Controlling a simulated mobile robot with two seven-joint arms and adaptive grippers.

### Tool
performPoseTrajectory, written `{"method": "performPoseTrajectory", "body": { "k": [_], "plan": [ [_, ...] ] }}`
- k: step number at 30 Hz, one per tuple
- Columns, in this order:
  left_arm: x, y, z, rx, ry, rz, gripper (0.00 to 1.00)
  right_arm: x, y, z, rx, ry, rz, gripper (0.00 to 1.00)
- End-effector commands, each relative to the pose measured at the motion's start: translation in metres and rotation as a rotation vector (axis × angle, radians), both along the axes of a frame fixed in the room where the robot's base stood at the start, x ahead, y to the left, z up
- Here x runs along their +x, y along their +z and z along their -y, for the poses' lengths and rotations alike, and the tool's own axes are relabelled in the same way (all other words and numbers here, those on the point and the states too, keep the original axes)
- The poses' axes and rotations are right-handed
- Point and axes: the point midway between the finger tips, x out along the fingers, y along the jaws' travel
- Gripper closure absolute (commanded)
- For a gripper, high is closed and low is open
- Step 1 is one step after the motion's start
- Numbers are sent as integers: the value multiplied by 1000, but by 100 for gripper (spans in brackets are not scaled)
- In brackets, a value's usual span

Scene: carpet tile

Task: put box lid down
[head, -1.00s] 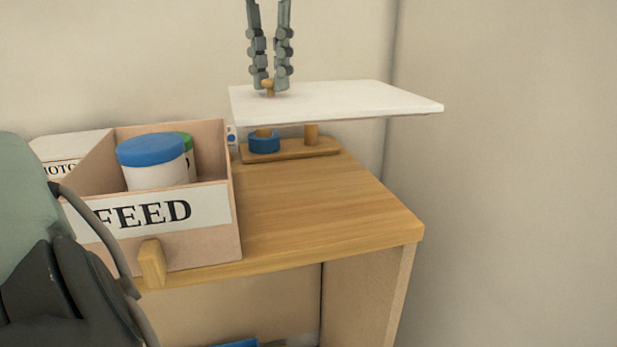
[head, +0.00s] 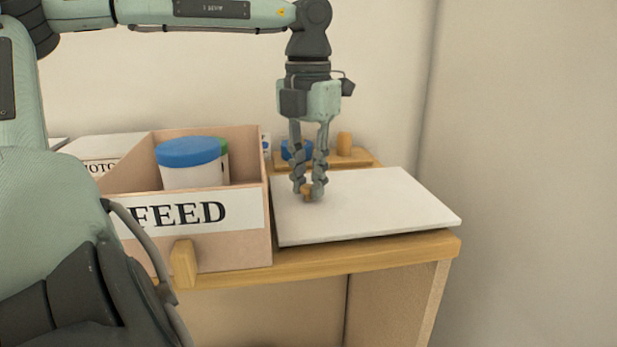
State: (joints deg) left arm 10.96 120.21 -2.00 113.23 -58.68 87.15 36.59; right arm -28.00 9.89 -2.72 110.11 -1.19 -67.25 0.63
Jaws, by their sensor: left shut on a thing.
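The box lid (head: 375,207) is a flat white panel with a small wooden knob (head: 307,192) near its left side. It lies level over the right part of the wooden shelf top, beside the FEED box. I cannot tell whether its underside touches the wood. My left gripper (head: 308,194) points straight down and is shut on the knob. My right gripper is not in view.
The open FEED box (head: 255,214) with blue- and green-lidded jars (head: 190,160) stands just left of the lid. Behind the lid is a wooden peg stand (head: 358,157) with a blue ring (head: 292,150). The shelf's front edge (head: 370,255) shows below the lid.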

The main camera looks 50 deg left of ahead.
Motion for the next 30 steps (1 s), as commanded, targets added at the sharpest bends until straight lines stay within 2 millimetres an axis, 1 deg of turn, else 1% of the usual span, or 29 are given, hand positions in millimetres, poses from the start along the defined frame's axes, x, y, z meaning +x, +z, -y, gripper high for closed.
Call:
{"method": "performPoseTrajectory", "body": {
  "k": [5,11,12,16,23,27,28,30],
  "plan": [
    [0,1,0,0,0,1,100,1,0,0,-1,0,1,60],
    [0,-3,0,0,0,1,100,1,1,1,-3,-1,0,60],
    [0,-2,0,0,0,1,77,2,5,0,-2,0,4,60],
    [0,-2,0,0,0,1,61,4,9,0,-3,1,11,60],
    [0,-2,0,0,0,0,60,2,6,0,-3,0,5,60],
    [0,1,0,0,0,1,60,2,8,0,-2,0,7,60],
    [0,3,0,0,0,1,60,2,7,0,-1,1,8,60],
    [1,12,-1,2,2,3,60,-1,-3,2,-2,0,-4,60]
  ]
}}
